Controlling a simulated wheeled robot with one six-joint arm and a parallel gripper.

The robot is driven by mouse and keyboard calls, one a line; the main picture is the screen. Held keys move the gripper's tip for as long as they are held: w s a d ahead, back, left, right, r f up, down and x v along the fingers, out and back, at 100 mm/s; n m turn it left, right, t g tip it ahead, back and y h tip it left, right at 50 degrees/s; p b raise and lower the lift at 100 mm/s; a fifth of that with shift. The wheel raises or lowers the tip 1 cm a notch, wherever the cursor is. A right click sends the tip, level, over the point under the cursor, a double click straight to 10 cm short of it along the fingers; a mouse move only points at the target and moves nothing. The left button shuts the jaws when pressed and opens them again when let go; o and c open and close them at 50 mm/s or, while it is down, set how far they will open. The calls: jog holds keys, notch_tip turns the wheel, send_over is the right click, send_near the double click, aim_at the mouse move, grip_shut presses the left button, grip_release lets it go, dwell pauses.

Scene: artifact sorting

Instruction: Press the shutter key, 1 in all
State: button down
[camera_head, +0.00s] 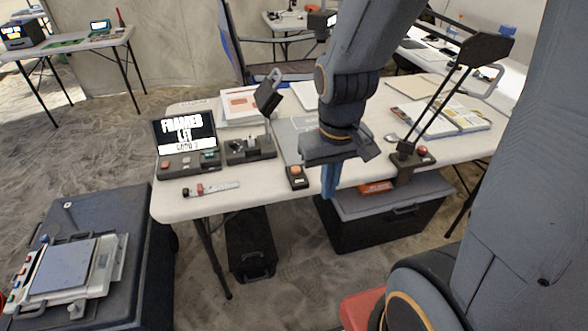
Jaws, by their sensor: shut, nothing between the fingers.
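A small dark box with an orange button (296,171) sits at the table's front edge; it may be the shutter key, but I can read no label on it. My gripper (330,182) points down just right of this box, at the table's front edge. Its blue fingers are together and empty, and they appear apart from the button. A dark console (186,145) at the left of the table has a lit screen that seems to read "FRAMED" and "LIT", with several keys below. A camera-like head on a stand (267,97) rises beside the console.
A desk lamp (440,95) with a red button (422,151) on its base stands right of my gripper. A small strip with a red part (211,188) lies at the front left. Papers and an open book (445,113) cover the back. Dark cases stand below.

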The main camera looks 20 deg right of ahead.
jog(key=w+d+n+t+p, duration=0.1)
jog(key=w+d+n+t, duration=0.15)
jog(key=w, duration=0.55)
jog(key=w+d+n+t+p, duration=0.2)
jog(key=w+d+n, duration=0.15)
jog(key=w, duration=0.45)
jog(key=n+t+y+p, duration=0.1)
jog(key=n+y+p, duration=0.2)
jog(key=n+y, duration=0.55)
send_over(300, 170)
notch_tip(300, 170, down, 2)
jog(key=f+n+h, duration=0.1)
jog(key=n+h, duration=0.1)
jog(key=n, duration=0.1)
jog(key=shift+a+r+m, duration=0.1)
jog(key=shift+r+m, duration=0.15)
jog(key=shift+f, duration=0.1)
notch_tip(300, 170, down, 6)
jog(key=b, duration=0.7)
jog(key=shift+w+f, duration=0.1)
jog(key=shift+f, duration=0.1)
jog(key=shift+f+b, duration=0.7)
jog(key=shift+f, duration=0.4)
jog(key=shift+f, duration=0.1)
jog(key=shift+f, duration=0.35)
